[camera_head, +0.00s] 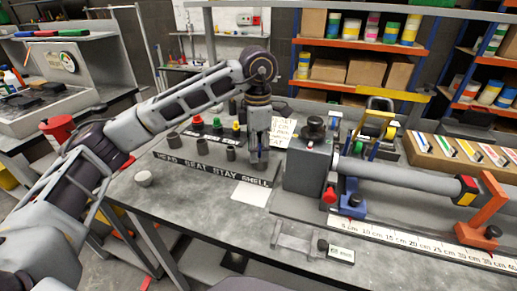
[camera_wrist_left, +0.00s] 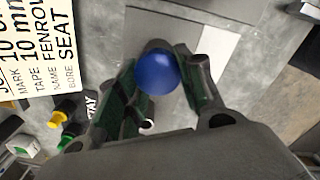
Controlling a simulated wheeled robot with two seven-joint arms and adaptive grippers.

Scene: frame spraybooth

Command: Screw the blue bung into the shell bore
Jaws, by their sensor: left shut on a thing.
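The blue bung (camera_wrist_left: 156,72) shows as a round blue cap between the fingertips of my left gripper (camera_wrist_left: 165,80) in the wrist view. My left gripper (camera_head: 258,160) is shut on it, pointing down at the SHELL end of the labelled block (camera_head: 185,168). In the head view the fingers hide most of the bung, with only a trace of blue showing. The shell bore is hidden behind the fingers and bung, so I cannot tell whether the bung is in it or above it. My right gripper is not in view.
Red (camera_head: 197,122), green (camera_head: 216,123) and yellow (camera_head: 236,126) bungs stand behind several grey sockets. A grey clamp unit with a long tube (camera_head: 400,176) stands close to the right. A white sheet (camera_head: 251,193) lies in front; the bench's front left is mostly clear.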

